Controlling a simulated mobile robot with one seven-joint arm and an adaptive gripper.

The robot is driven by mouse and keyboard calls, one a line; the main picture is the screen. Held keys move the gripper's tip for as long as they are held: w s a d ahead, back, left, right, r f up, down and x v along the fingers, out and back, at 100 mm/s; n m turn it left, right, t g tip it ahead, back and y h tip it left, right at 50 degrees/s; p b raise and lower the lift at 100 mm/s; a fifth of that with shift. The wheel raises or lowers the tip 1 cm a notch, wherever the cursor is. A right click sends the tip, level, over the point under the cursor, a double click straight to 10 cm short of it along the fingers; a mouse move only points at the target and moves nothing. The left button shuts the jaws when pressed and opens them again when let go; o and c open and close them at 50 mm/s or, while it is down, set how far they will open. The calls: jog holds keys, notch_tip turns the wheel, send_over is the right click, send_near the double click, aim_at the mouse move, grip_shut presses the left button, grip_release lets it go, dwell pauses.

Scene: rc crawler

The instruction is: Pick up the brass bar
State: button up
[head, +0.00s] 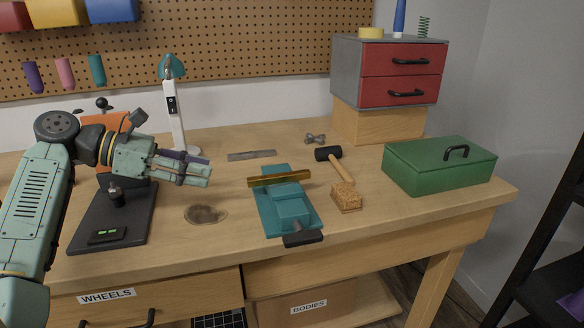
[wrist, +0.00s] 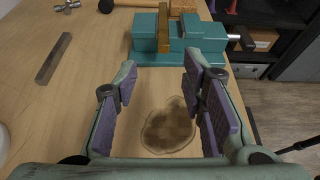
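The brass bar (head: 279,178) is a long golden strip lying across the teal vise (head: 272,200), near its back jaw, with its ends sticking out past the sides. In the wrist view the bar (wrist: 164,28) stands out in the vise (wrist: 147,40) at the top of the picture. Whether the jaws clamp it I cannot tell. My gripper (head: 209,175) is to the left of the vise, above the bench and apart from the bar. In the wrist view its purple-padded fingers (wrist: 160,82) are spread with nothing between them.
A round dark stain (head: 206,214) marks the bench below my gripper. A black mallet (head: 328,155), a cork block (head: 346,198) and a green toolbox (head: 440,167) are right of the vise. A flat metal strip (head: 252,155) lies behind it. A white lamp (head: 176,110) stands behind my gripper.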

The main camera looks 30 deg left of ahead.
aim_at(253, 178)
jog(key=p+x, duration=0.1)
jog(key=x, duration=0.4)
jog(key=shift+s+d+r, duration=0.1)
jog(key=shift+s+d, duration=0.05)
jog(key=x, duration=0.1)
jog(key=p+x, duration=0.1)
jog(key=x, duration=0.1)
jog(key=p+x, duration=0.1)
jog(key=shift+d+r, duration=0.25)
jog(key=shift+d, duration=0.05)
jog(key=shift+w+d+f, duration=0.25)
jog(key=shift+w+f, duration=0.05)
jog(key=shift+w, duration=0.2)
jog(key=shift+c, duration=0.6)
grip_shut()
